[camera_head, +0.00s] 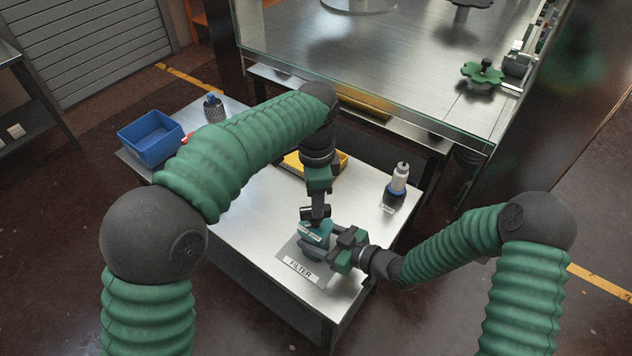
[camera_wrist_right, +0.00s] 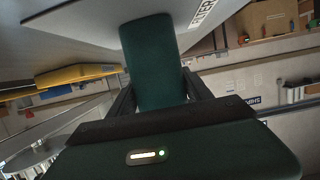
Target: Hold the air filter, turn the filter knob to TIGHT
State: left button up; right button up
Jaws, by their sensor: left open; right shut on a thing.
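The teal air filter (camera_head: 318,246) stands on a grey plate marked FILTER (camera_head: 300,268) at the table's near end. White labels lie on its upper part, too small to read. My left gripper (camera_head: 315,216) points down, open, right over the filter's top. The knob is mostly hidden there, and I cannot tell whether the fingers touch it. My right gripper (camera_head: 338,246) comes in from the right and is shut on the filter's side. In the right wrist view a dark green body (camera_wrist_right: 152,62), apparently the filter, sits between its fingers.
A blue bin (camera_head: 151,138) and a dark cup (camera_head: 214,108) stand at the table's far left. A yellow tray (camera_head: 342,160) lies behind my left wrist. A glass-sided metal bench (camera_head: 400,70) is behind.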

pick_arm(q)
notch_tip(320, 180, up, 9)
dwell(0.3)
pick_arm(e)
jog(key=o, duration=1.7)
jog(key=shift+o, duration=0.2)
